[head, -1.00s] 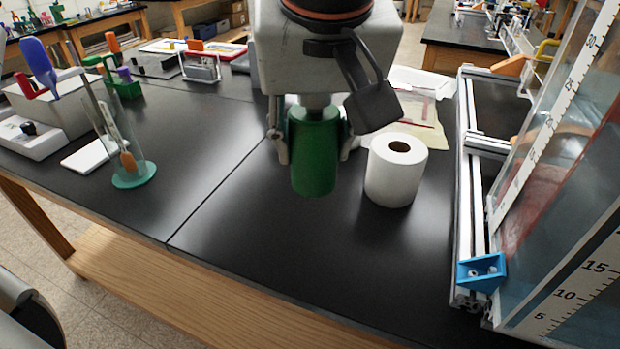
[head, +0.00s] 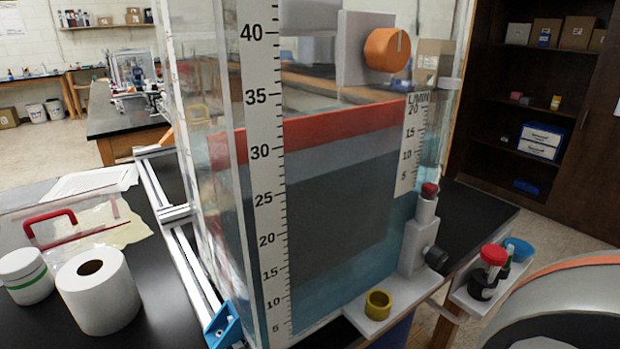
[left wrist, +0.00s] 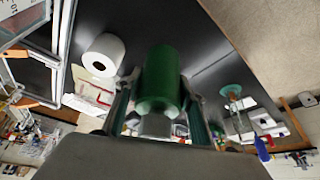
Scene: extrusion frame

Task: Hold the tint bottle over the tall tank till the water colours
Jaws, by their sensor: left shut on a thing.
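The tall tank (head: 340,200) fills the middle of the head view. It is clear-walled with a white scale up to 40 on its front. Its water looks pale blue-teal, with a red band near the 30 mark. In the left wrist view a green bottle (left wrist: 160,65), which may be the tint bottle, sits between the fingers of my left gripper (left wrist: 160,90). That gripper is shut on it, above the black bench and away from the tank. The left gripper is outside the head view. My right gripper is in neither current view.
A paper roll (head: 98,290) and a white jar with a green stripe (head: 25,276) stand left of the tank. A metal extrusion frame (head: 190,265) runs along the tank's left side. A side shelf (head: 482,302) with a red-capped container (head: 490,270) sits at right.

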